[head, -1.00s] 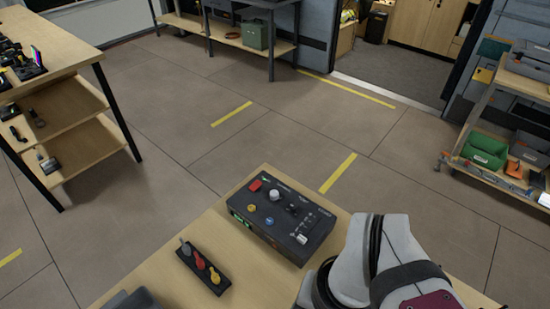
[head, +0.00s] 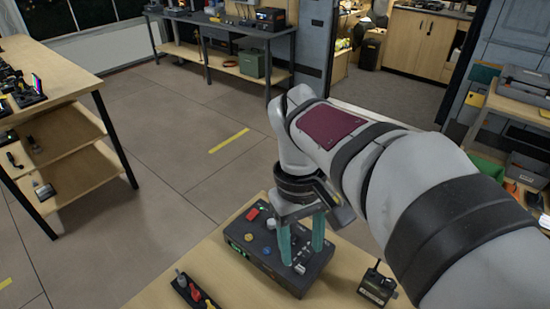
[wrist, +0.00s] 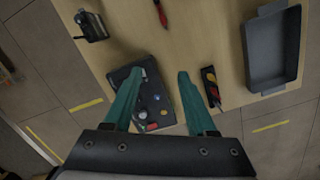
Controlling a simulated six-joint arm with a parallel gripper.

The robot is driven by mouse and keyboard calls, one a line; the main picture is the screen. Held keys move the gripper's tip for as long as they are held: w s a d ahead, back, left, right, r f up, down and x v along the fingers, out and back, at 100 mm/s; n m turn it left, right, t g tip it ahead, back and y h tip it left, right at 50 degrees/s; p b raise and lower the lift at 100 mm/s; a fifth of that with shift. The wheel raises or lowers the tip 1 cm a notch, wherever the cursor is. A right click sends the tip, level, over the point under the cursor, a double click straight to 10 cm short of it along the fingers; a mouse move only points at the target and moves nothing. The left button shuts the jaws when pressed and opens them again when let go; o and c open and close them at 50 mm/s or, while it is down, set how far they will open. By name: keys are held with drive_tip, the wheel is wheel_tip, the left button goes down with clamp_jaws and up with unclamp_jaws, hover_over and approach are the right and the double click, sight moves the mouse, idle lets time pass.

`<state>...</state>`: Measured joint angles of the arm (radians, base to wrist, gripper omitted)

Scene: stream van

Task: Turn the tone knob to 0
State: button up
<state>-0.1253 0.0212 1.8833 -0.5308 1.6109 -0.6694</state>
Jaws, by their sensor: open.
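The dark control box (head: 276,264) stands on the wooden table. It carries a red button (head: 252,214), a pale knob (head: 271,223), a yellow knob (head: 249,237) and a blue knob (head: 267,251). I cannot read which one is the tone knob. My gripper (head: 302,253) points down over the right part of the box, with its teal fingers apart and nothing between them. They hide part of the panel. In the wrist view the box (wrist: 150,97) lies between and beneath the fingers, and the left finger overlaps its edge. Contact with a knob cannot be made out.
A dark holder with coloured levers (head: 195,292) is left of the box; it also shows in the wrist view (wrist: 211,88). A small black device (head: 377,286) stands right of the box. The wrist view also shows a grey tray (wrist: 273,50) and a red-tipped tool (wrist: 160,12).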

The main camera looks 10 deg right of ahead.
drive_tip(key=w+a+f+n+h, duration=0.25)
drive_tip(key=w+n, duration=0.35)
drive_tip(key=w, duration=0.3)
drive_tip(key=w+a+f+n+h, duration=0.15)
drive_tip(key=w+f+n, duration=0.3)
drive_tip(key=w, duration=0.55)
drive_tip(key=shift+n+y, duration=0.3)
drive_tip(key=shift+n, duration=0.15)
drive_tip(key=x, duration=1.5)
drive_tip(key=shift+a+f, duration=0.1)
drive_tip(key=shift+a, duration=0.1)
drive_tip(key=shift+c, duration=0.2)
clamp_jaws()
